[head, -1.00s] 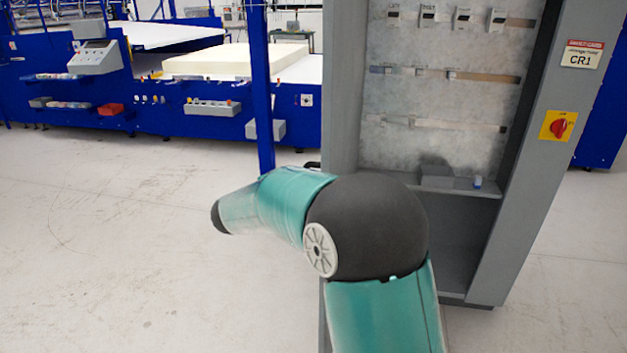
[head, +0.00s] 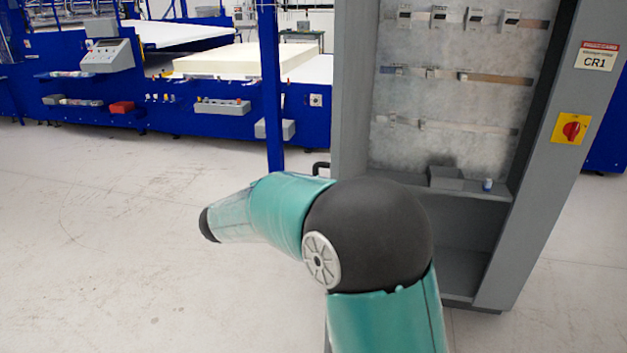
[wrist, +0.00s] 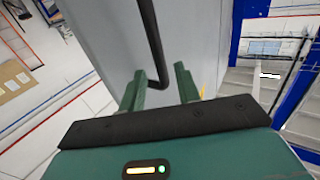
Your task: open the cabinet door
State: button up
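The grey cabinet (head: 540,200) stands open in the head view, its inside with rails and small switches exposed. A grey panel (head: 350,90) at its left, which looks like the door swung outward, is seen nearly edge-on. A black handle (head: 320,168) sticks out from its left side, partly hidden by my arm. In the wrist view the black bar handle (wrist: 151,40) runs down the grey door face (wrist: 105,35), and its bent lower end lies between the fingers of my gripper (wrist: 160,82). The fingers are apart. I cannot tell whether either touches the bar. My arm hides my gripper in the head view.
A blue machine (head: 170,105) with a foam block (head: 245,60) stands at the back left. The floor (head: 120,220) at left is clear.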

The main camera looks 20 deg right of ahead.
jog(key=v, duration=0.9)
jog(key=shift+s+a, duration=0.1)
jog(key=shift+a, duration=0.05)
jog(key=w+r+n+t+y, duration=0.4)
jog(key=r+t+y, duration=0.1)
jog(key=r+t, duration=0.25)
jog(key=s+a+r+n+t+y, duration=0.35)
jog(key=n+y, duration=0.25)
jog(key=y, duration=0.4)
jog(key=s+d+f+n+g, duration=0.1)
jog(key=s+f+g, duration=0.3)
jog(key=s, duration=0.5)
jog(key=s+d+f+n+g+y, duration=0.1)
jog(key=s+d+f+g, duration=0.3)
jog(key=s, duration=0.6)
jog(key=s+d+f+n+g, duration=0.1)
jog(key=s+f+g, duration=0.3)
jog(key=s+f, duration=0.4)
jog(key=shift+s+d+n+y, duration=0.3)
jog(key=shift+s+d, duration=0.35)
